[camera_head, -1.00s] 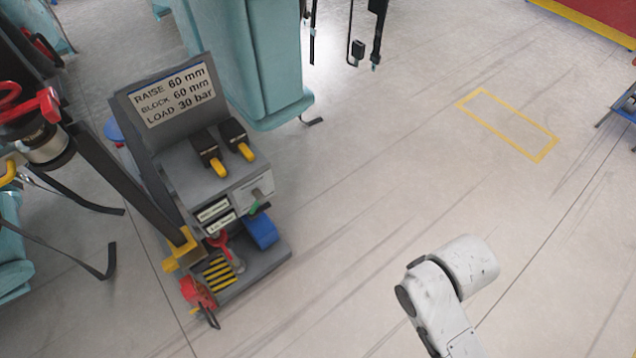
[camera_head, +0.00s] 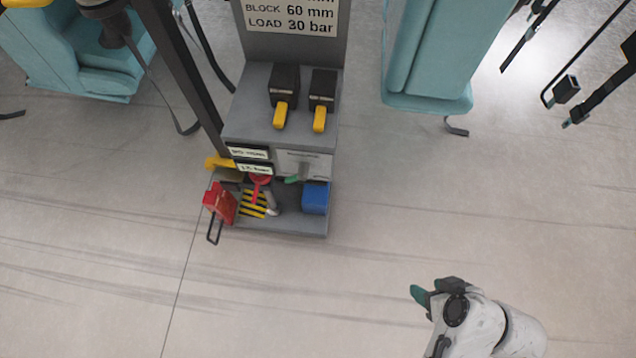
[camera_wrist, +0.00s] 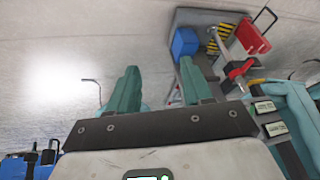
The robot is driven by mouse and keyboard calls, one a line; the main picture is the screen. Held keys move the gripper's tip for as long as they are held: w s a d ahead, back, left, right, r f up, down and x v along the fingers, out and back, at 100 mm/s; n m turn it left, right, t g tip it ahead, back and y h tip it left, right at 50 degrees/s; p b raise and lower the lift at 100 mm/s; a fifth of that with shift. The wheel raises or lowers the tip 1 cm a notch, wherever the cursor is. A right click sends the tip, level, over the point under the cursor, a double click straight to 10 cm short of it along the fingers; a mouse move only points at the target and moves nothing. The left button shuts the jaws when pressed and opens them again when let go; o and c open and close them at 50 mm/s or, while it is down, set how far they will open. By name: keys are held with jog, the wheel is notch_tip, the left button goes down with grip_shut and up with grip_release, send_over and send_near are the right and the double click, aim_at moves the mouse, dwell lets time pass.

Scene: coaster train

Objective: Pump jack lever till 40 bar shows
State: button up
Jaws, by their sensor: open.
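A grey jack cart (camera_head: 265,115) stands at upper centre in the head view. Two small readout plates (camera_head: 250,153) are on its front; their figures are too small to read surely. Below them a red-topped lever (camera_head: 260,183) rises from the lower shelf, by a black-and-yellow striped patch. A small green-ended handle (camera_head: 293,180) sits on the pale panel at right. Which one is the jack lever I cannot tell surely. My gripper (camera_head: 424,294) is open and empty, low right of the cart and apart from it. In the wrist view the open fingers (camera_wrist: 160,88) point towards the cart's side.
The sign (camera_head: 290,17) reads BLOCK 60 mm, LOAD 30 bar. Two yellow-handled black blocks (camera_head: 284,87) lie on the cart top. Teal seats stand behind. The near floor is clear.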

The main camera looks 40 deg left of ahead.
jog(key=w+a+f+n+y+b, duration=0.2)
jog(key=w+a+f+n+b, duration=0.2)
jog(key=a, duration=0.3)
jog(key=w+a+f+n+y+b, duration=0.1)
jog(key=w+a+f+n+b, duration=0.3)
jog(key=a, duration=0.4)
jog(key=n+g+y+b, duration=0.3)
jog(key=n+y+b, duration=0.1)
jog(key=n+b, duration=0.55)
send_near(316, 182)
jog(key=a+p, duration=0.1)
jog(key=b+x, duration=0.4)
jog(key=x, duration=0.7)
jog(key=shift+d+f, duration=0.15)
grip_shut()
